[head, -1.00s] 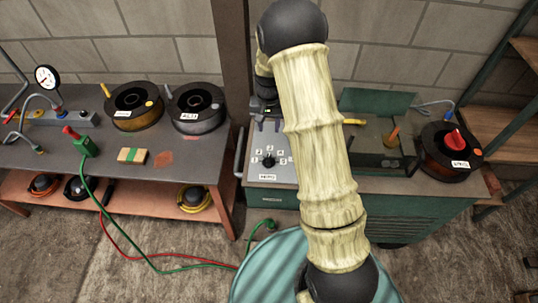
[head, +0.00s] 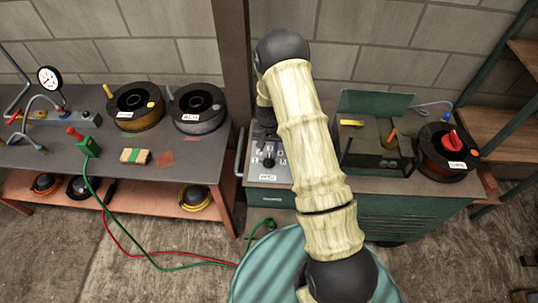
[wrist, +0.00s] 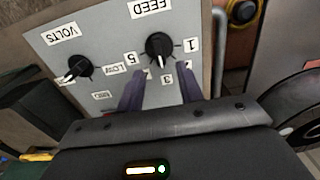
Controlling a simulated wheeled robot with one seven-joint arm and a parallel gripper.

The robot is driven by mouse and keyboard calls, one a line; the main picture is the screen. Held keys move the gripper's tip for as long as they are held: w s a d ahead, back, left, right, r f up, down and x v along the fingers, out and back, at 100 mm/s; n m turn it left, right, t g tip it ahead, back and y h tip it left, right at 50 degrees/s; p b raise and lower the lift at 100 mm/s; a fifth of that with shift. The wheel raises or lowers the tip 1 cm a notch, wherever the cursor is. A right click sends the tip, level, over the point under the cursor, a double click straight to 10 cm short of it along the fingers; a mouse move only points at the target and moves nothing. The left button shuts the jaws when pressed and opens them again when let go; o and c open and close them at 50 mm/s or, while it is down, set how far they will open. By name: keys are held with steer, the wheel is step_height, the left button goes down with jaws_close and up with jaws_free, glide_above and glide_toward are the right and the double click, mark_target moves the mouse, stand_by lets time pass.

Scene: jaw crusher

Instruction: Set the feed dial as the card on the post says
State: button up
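The feed dial (wrist: 158,46) is a black knob with a white mark, under a FEED label on a grey panel (wrist: 110,25). Numbers including 1, 3 and 5 stand around it, upside down in the wrist view. Its white mark points down the picture, roughly toward the 3. My gripper (wrist: 160,72) is open, its two purple fingers apart just short of the dial, with nothing between them. In the head view my gripper (head: 264,132) is over the panel and partly covers it. The post (head: 236,70) stands behind; I see no card on it.
A VOLTS dial (wrist: 79,68) sits beside the feed dial on the same panel. A bench with wire spools (head: 198,108) and a green clamp (head: 87,144) is at left.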

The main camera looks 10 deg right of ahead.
mark_target(269, 157)
steer(key=shift+f+p, duration=0.7)
steer(key=shift+f, duration=2.75)
jaws_close()
